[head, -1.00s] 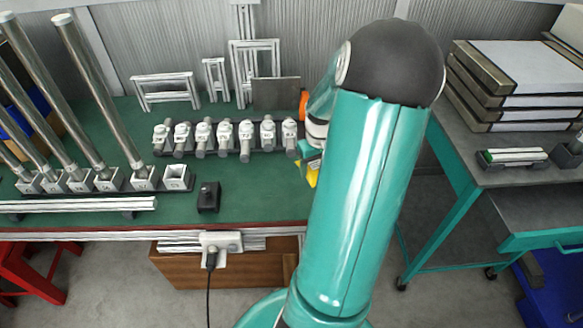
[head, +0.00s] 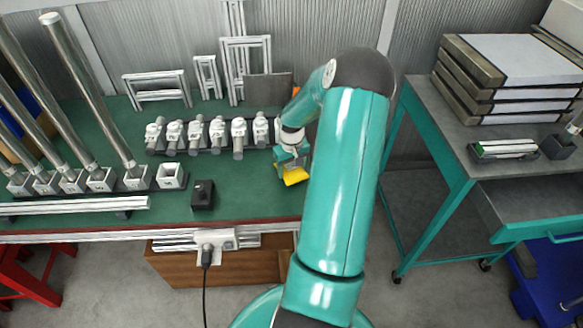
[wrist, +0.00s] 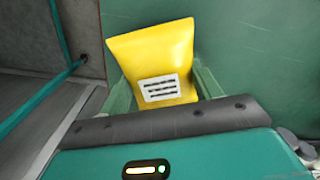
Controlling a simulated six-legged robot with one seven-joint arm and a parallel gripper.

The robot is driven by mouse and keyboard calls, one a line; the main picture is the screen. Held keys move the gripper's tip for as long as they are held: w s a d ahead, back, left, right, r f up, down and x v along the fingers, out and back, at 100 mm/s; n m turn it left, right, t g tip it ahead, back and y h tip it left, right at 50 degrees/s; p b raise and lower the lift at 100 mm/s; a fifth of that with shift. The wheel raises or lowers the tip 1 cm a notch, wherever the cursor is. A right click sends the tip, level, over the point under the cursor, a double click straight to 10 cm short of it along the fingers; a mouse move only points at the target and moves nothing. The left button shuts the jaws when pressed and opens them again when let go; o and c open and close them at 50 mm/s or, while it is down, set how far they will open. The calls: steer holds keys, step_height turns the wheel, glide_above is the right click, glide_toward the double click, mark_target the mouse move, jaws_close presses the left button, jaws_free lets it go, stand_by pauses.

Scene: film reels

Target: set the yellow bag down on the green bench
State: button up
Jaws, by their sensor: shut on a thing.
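The yellow bag (wrist: 160,60), with a white label, is between the two green fingers of my gripper (wrist: 165,90) in the wrist view. My gripper (head: 292,170) is shut on the bag. In the head view the yellow bag (head: 295,176) hangs below the fingers, over the right part of the green bench (head: 240,195). I cannot tell whether the bag touches the bench top. My arm hides the bench's right end in the head view.
A row of grey-white fittings (head: 217,132) stands behind and left of my gripper. A black box (head: 203,194) sits to its left near the front edge. Bare green surface lies between. A grey cart (head: 450,140) stands to the right.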

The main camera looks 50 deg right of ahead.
steer(key=shift+f, duration=0.1)
steer(key=o, duration=1.1)
